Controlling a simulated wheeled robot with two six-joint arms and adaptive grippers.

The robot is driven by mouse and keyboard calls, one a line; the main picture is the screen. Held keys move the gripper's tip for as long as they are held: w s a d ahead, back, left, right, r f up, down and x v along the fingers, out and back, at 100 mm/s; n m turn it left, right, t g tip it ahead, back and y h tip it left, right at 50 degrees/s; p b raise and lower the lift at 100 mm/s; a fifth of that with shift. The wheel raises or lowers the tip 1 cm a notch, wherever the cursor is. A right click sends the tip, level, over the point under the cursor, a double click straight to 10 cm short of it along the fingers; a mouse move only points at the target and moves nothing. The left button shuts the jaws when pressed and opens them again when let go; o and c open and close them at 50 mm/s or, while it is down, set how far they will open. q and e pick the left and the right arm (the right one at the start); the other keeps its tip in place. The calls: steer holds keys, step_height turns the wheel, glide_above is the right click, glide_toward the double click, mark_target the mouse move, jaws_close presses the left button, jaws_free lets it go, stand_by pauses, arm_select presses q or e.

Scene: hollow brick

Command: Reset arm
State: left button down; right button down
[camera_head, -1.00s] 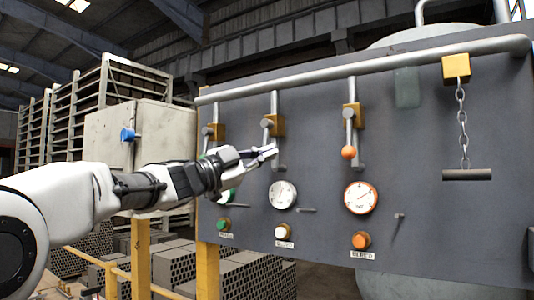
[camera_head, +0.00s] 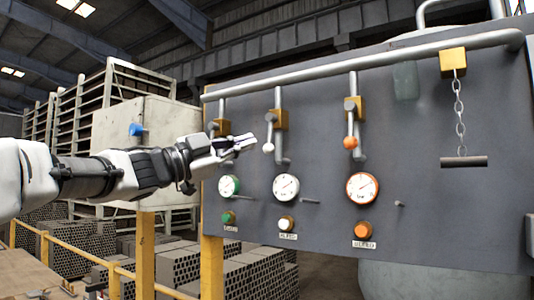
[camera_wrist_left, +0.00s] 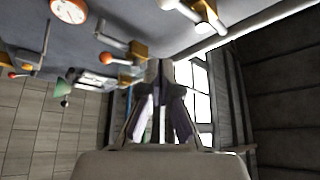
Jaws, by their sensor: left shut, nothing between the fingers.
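My left gripper (camera_head: 243,142) reaches in from the left in the head view and is shut with nothing in it. It hangs in front of the left part of the grey panel (camera_head: 430,180), near the white-knobbed lever (camera_head: 268,147), and I see no clear contact. In the left wrist view my gripper fingers (camera_wrist_left: 162,105) show at the middle. My right gripper is in neither view.
The panel carries an orange-knobbed lever (camera_head: 350,142), several gauges, including an orange-rimmed one (camera_head: 362,187), and an orange button (camera_head: 362,230). A chain with a bar (camera_head: 464,162) hangs at right. A cabinet (camera_head: 150,140) and yellow rails (camera_head: 145,255) stand at left.

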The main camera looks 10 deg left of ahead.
arm_select(q)
steer(key=w+f+n+y+b, duration=0.1)
steer(key=w+f+n+y, duration=0.3)
steer(key=f, duration=1.4)
steer(key=w+f+n+y+b, duration=0.15)
steer(key=w+f+n, duration=0.45)
steer(key=f, duration=1.1)
steer(key=s+a+f+n+g+y, duration=0.1)
steer(key=s+f+n+y, duration=0.1)
steer(key=f, duration=0.9)
steer(key=s+a+f+n+g+y, duration=0.1)
steer(key=f+n+y, duration=0.1)
steer(key=f, duration=0.9)
steer(key=s+a+f+n+g+y+b, duration=0.1)
steer(key=s+f+n+g+y, duration=0.15)
steer(key=s+f, duration=0.85)
steer(key=s+a+f+n+g+y+b, duration=0.1)
steer(key=s+a+f+n+g+b, duration=0.35)
steer(key=f, duration=1.05)
steer(key=s+f+g+y, duration=0.1)
steer(key=s+f+g, duration=0.2)
steer(key=s, duration=1.2)
steer(key=s+f+g+y+p, duration=0.1)
steer(key=s+f+g+y, duration=0.1)
steer(key=s+f, duration=0.7)
steer(key=s, duration=0.6)
steer(key=shift+a+g+p, duration=0.3)
steer(key=shift+g, duration=0.1)
